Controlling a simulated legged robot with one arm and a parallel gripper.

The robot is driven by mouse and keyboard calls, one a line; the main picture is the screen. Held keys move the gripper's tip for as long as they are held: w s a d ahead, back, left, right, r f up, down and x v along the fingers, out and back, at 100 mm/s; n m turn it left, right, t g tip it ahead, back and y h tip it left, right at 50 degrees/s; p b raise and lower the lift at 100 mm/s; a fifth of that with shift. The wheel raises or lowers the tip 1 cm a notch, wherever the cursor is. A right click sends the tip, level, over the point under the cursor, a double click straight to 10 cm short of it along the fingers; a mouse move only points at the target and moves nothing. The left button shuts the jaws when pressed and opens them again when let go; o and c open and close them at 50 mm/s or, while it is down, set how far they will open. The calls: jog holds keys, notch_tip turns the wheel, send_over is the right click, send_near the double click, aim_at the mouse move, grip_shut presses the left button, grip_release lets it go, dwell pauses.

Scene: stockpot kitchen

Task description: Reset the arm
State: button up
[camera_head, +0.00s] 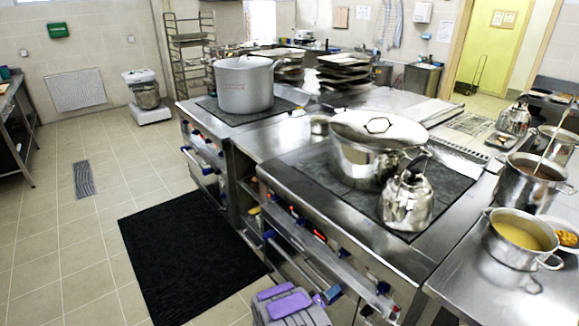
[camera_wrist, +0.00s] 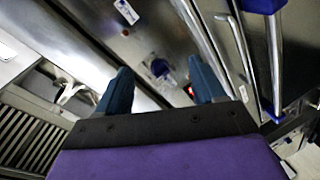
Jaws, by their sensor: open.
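My gripper (camera_wrist: 160,85) shows in the wrist view with its two dark blue-green fingers spread apart. No object is held between them. A metal oven front (camera_wrist: 140,35) with a small knob lies beyond the fingertips. In the head view, my grey and purple arm is low at the bottom centre, close to the front of the stove (camera_head: 310,235). The fingertips are hard to make out there.
A lidded pot (camera_head: 355,165) and a kettle (camera_head: 407,203) stand on the near stove top. A large stockpot (camera_head: 244,88) stands on the farther one. Open pots (camera_head: 519,240) stand at right. A black mat (camera_head: 190,255) lies on clear floor at left.

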jog(key=w+a+r+m+y, duration=0.1)
jog(key=w+a+r+y, duration=0.3)
jog(key=r, duration=0.3)
jog(key=w+a+r+y, duration=0.2)
jog(key=a+r+y, duration=0.25)
jog(key=r, duration=0.25)
jog(key=s+a+r+g+y, duration=0.35)
jog(key=s+r, duration=0.45)
jog(key=r, duration=0.5)
jog(key=s+d+r+g, duration=0.3)
jog(key=s+d+r, duration=0.1)
jog(key=s, duration=1.1)
jog(key=s+d+r+m+g, duration=0.1)
jog(key=s+d+r+g, duration=0.2)
jog(key=s, duration=1.3)
jog(key=s+d+r+m+g, duration=0.1)
jog(key=s+d+r+g, duration=0.2)
jog(key=s, duration=1.3)
notch_tip(320, 180, up, 3)
jog(key=shift+d+r+h, duration=0.1)
jog(key=shift+d+h, duration=0.3)
jog(key=shift+d, duration=0.4)
